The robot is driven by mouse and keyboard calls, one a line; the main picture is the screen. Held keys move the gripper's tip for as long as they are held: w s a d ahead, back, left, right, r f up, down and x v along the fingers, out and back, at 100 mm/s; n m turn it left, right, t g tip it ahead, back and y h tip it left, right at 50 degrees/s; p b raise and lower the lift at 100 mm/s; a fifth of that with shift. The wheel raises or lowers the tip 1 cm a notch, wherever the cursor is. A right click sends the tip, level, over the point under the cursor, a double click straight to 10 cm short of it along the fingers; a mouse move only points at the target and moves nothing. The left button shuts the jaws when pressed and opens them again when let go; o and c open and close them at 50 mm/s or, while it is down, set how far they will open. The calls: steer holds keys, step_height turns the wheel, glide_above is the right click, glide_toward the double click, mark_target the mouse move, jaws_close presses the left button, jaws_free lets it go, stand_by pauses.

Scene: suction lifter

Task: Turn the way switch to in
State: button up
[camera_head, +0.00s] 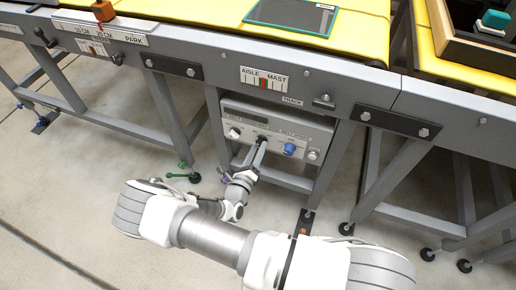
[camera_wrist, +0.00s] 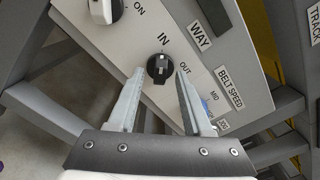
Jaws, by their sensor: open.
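The way switch is a small black knob (camera_wrist: 160,69) on the grey control panel (camera_wrist: 222,52), with IN printed above it and OUT to its right in the wrist view. A ridge runs up and down across the knob, with a small pale mark near its top; I cannot tell surely which label it points at. My gripper (camera_wrist: 158,74) is open, with one finger on each side of the knob. No clear contact shows. In the head view my gripper (camera_head: 259,146) reaches the panel and mostly covers the knob.
A white on/off knob (camera_wrist: 104,10) lies left of the way switch. A blue belt speed knob (camera_head: 289,149) and a grey knob (camera_head: 313,155) sit to its right. The conveyor frame (camera_head: 215,84) overhangs the panel, with legs on both sides.

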steer(key=p+v, duration=0.1)
steer(key=v, duration=1.5)
steer(key=shift+s+p, duration=0.3)
steer(key=shift+s, duration=0.1)
steer(key=shift+a+r, duration=0.1)
